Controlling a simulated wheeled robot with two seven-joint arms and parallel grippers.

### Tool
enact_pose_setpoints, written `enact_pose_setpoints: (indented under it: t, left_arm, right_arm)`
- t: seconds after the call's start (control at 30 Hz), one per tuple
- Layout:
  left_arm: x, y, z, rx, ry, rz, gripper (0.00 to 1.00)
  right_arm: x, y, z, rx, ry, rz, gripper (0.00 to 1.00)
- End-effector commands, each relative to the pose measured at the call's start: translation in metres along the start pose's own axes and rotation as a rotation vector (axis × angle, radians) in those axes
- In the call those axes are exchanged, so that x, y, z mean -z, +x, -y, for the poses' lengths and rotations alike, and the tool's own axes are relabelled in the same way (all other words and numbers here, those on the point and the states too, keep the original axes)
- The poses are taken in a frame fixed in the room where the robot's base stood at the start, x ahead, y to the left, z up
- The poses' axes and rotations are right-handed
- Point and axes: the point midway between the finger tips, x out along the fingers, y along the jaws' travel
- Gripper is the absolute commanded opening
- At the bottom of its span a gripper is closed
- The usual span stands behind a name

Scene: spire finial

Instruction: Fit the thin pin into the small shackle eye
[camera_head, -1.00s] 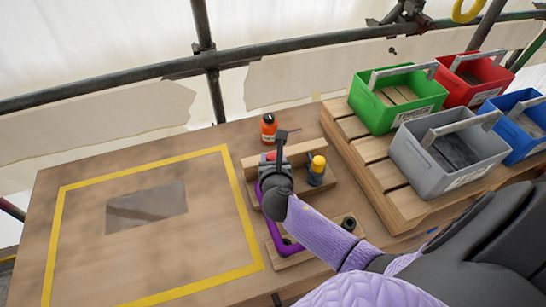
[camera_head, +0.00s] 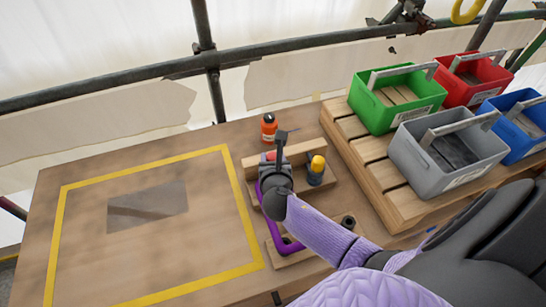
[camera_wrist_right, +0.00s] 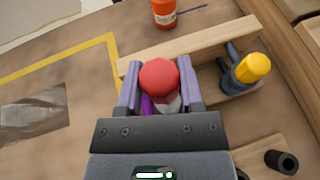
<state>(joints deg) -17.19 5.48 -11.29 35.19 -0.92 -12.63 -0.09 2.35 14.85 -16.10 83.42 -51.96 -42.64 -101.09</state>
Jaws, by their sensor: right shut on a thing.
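My right gripper (camera_head: 268,167) is shut on a red-capped piece (camera_wrist_right: 160,76), which sits between its two purple fingers in the right wrist view. The piece's lower part is mostly hidden, so I cannot tell whether it is seated in anything. A yellow-capped piece (camera_head: 317,164) with a blue-grey body stands upright to the right of the gripper; it also shows in the right wrist view (camera_wrist_right: 253,68). A purple bent bar (camera_head: 264,225), seemingly a shackle, lies below the gripper and runs toward the near wooden block. Its eyes are hidden or unclear. My left gripper is out of view.
A wooden fixture (camera_head: 290,152) backs the pieces, with an orange bottle (camera_head: 269,128) behind it. Green (camera_head: 398,95), red, grey and blue crates stand on slats at right. The yellow-taped area (camera_head: 65,230) at left is mostly clear.

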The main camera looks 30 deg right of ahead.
Motion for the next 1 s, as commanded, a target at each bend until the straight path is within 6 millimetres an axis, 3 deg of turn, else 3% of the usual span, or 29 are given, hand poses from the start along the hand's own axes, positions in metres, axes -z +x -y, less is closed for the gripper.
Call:
enact_pose_setpoints:
  t: [1.0]
  left_arm:
    - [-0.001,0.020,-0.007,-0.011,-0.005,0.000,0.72]
  right_arm:
    - [0.024,0.010,0.000,0.000,0.000,0.000,0.00]
